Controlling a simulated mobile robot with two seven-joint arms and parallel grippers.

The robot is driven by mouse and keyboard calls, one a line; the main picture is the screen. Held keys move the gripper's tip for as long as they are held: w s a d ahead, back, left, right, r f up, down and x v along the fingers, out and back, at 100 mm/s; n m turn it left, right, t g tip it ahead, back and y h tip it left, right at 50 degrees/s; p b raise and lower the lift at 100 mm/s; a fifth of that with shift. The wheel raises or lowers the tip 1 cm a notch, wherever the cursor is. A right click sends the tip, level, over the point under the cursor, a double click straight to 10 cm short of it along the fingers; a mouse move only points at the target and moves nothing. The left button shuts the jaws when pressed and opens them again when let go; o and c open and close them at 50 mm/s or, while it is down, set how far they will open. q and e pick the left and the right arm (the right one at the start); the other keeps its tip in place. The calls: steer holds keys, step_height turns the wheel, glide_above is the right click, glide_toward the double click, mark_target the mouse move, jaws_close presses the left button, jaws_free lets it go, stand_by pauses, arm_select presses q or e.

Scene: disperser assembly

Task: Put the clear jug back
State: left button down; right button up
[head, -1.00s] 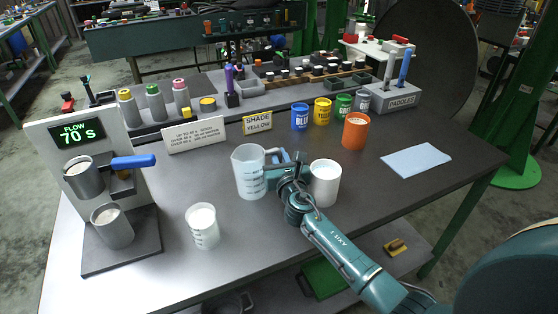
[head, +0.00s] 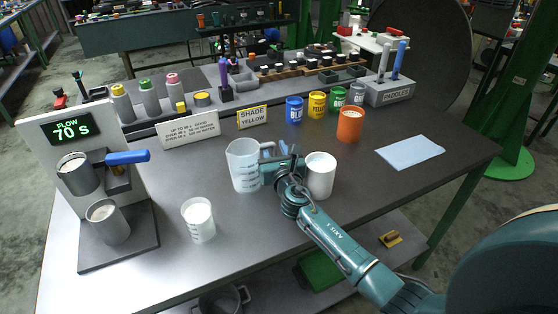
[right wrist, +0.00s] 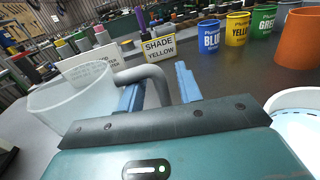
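The clear jug (head: 243,166) stands upright on the workbench, left of my right gripper, in the head view. It is translucent with measuring marks and looks empty. In the right wrist view the jug (right wrist: 68,100) is at the left, and its grey curved handle (right wrist: 150,74) reaches between the fingers. My right gripper (right wrist: 159,90) has its two blue fingers apart, one on each side of the handle, with narrow gaps showing. In the head view my right gripper (head: 276,157) is low beside the jug, its fingers partly hidden. My left gripper is out of view.
A white-filled cup (head: 320,176) stands close right of my gripper. A smaller filled beaker (head: 198,220) is front left. The flow stand (head: 85,150) reads 70 s. Signs, paint tins and an orange cup (head: 349,126) are behind. Bare bench lies right of the white cup.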

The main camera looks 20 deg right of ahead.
steer(key=s, duration=0.3)
steer(key=s+a, duration=0.1)
steer(key=s, duration=0.7)
steer(key=shift+a, duration=0.4)
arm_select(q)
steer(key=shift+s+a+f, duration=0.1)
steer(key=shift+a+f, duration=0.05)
arm_select(e)
steer(key=shift+s, duration=0.35)
steer(key=shift+a, duration=0.1)
